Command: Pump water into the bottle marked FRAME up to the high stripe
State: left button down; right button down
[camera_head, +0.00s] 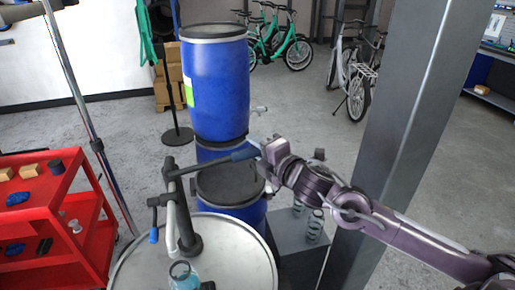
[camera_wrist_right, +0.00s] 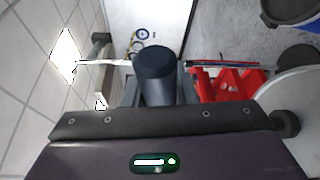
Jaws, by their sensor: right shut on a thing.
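A dark hand pump (camera_head: 186,230) stands on the pale top of a large drum (camera_head: 240,250) at the bottom. Its lever reaches right and ends in a blue pump handle (camera_head: 245,152). My right gripper (camera_head: 268,150) is shut on that handle, which shows as a dark cylinder in the right wrist view (camera_wrist_right: 155,78). A light-blue clear bottle (camera_head: 183,276) stands near the pump's spout, cut by the lower edge. Its marking, stripe and water level cannot be read. Two clear bottles (camera_head: 315,226) stand on a grey box (camera_head: 290,238).
Blue drums (camera_head: 215,85) stand behind the pump, one raised above others. A red cart (camera_head: 55,215) with small items is on the left. A thick grey post (camera_head: 420,100) rises close to my right arm. Bicycles (camera_head: 285,45) stand far behind on open floor.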

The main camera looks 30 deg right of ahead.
jog(key=shift+r, duration=0.1)
jog(key=c, duration=1.2)
grip_release()
jog(key=shift+o, duration=0.2)
jog(key=shift+s, duration=0.1)
jog(key=shift+s+d+b, duration=0.1)
jog(key=shift+s+b, duration=0.25)
jog(key=shift+s, duration=0.2)
jog(key=s+b, duration=0.1)
jog(key=s, duration=0.5)
jog(key=shift+s+d+r, duration=0.25)
jog(key=shift+d, duration=0.1)
